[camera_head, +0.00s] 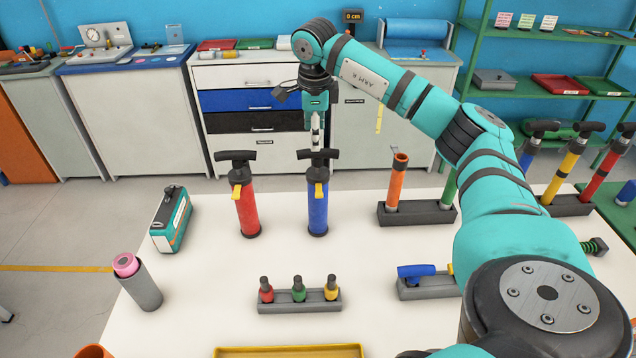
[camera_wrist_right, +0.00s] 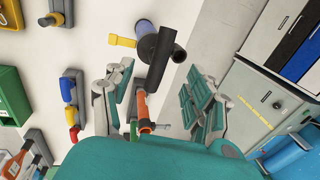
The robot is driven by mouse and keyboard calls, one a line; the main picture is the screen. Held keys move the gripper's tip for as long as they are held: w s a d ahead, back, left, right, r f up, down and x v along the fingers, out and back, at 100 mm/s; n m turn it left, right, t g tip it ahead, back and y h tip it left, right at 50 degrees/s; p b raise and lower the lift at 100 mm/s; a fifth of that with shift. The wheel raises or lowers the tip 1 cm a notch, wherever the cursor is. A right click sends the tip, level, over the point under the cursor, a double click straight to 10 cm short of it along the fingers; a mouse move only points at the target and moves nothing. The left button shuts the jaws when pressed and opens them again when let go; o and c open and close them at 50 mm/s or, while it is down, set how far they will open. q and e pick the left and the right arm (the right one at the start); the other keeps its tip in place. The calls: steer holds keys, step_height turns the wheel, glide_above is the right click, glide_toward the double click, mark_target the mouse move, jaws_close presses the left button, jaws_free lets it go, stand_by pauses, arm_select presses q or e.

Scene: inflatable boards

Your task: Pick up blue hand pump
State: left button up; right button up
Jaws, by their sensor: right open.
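The blue hand pump (camera_head: 318,212) stands upright on the white table, with a black T-handle and a yellow nozzle. My right gripper (camera_head: 317,138) is just above its handle. In the right wrist view, my open right gripper (camera_wrist_right: 156,80) has a finger to either side of the pump's black handle (camera_wrist_right: 160,52), and part of the blue barrel (camera_wrist_right: 145,32) shows past it. I cannot tell how far the handle reaches between the fingers or whether they touch it. My left gripper is out of view.
A red hand pump (camera_head: 248,210) stands close on the left. A dark holder (camera_head: 425,214) with an orange tube (camera_head: 395,185) is to the right. A rack of small coloured bottles (camera_head: 299,295) is in front. The white tabletop (camera_head: 205,270) is bare at left of centre.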

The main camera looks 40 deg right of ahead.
mark_target(317, 158)
steer(key=shift+w+d+f, duration=0.1)
steer(key=shift+f, duration=0.5)
steer(key=shift+w+d+f, duration=0.1)
steer(key=shift+f, duration=0.5)
steer(key=shift+s+f+p, duration=0.1)
steer(key=shift+f+p, duration=0.15)
steer(key=shift+p, duration=0.3)
steer(key=f+p, duration=0.2)
steer(key=f, duration=0.1)
steer(key=shift+d+f, duration=0.3)
steer(key=shift+d, duration=0.1)
steer(key=shift+d+f, duration=0.1)
steer(key=shift+f, duration=0.4)
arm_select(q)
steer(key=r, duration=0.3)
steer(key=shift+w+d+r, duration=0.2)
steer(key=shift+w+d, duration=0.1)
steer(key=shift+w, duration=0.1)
